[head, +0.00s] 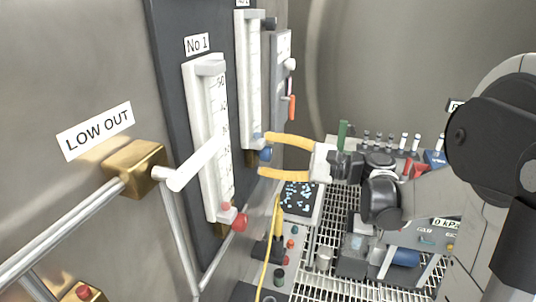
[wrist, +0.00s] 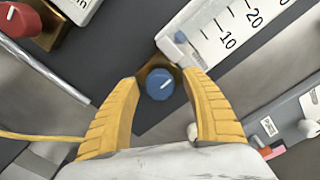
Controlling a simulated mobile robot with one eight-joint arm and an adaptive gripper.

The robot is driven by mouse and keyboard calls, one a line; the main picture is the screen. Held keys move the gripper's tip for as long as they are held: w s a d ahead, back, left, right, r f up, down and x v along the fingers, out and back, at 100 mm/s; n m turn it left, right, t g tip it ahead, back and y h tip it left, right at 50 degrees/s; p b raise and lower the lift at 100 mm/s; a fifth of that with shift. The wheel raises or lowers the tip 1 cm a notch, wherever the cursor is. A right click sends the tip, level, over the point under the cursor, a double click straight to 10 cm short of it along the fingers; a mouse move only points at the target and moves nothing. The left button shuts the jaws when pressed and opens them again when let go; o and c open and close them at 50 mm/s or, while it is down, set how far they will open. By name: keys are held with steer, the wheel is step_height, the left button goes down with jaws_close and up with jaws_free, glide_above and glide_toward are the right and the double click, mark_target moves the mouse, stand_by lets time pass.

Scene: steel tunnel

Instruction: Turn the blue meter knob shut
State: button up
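The blue meter knob (wrist: 160,84) sits on a brass fitting below a white flow meter (wrist: 215,38) with a printed scale. A white line on the knob points up and to the right in the wrist view. The knob also shows in the head view (head: 265,153) at the foot of the second meter. My gripper (head: 262,155) has yellow fingers and is open, one finger on each side of the knob. In the wrist view the gripper (wrist: 165,82) shows gaps between both fingers and the knob. Nothing is held.
A red knob (head: 239,222) is on the meter marked No 1 (head: 210,140), nearer than the blue one; a white pipe lever (head: 195,165) projects beside it. A yellow cable (head: 270,245) hangs below my gripper. A bench with several small items (head: 385,225) stands at right.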

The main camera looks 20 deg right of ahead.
steer(key=v, duration=1.2)
steer(key=s+a+f+n+g+h, duration=0.4)
steer(key=a+f+h, duration=0.3)
steer(key=a, duration=0.5)
steer(key=s+d+f+n+h, duration=0.2)
steer(key=s+f+n+h, duration=0.3)
steer(key=s+n+h, duration=0.2)
steer(key=s+n, duration=0.2)
steer(key=shift+f+n+t+h, duration=0.2)
steer(key=shift+n+t+h, duration=0.1)
steer(key=shift+n, duration=0.1)
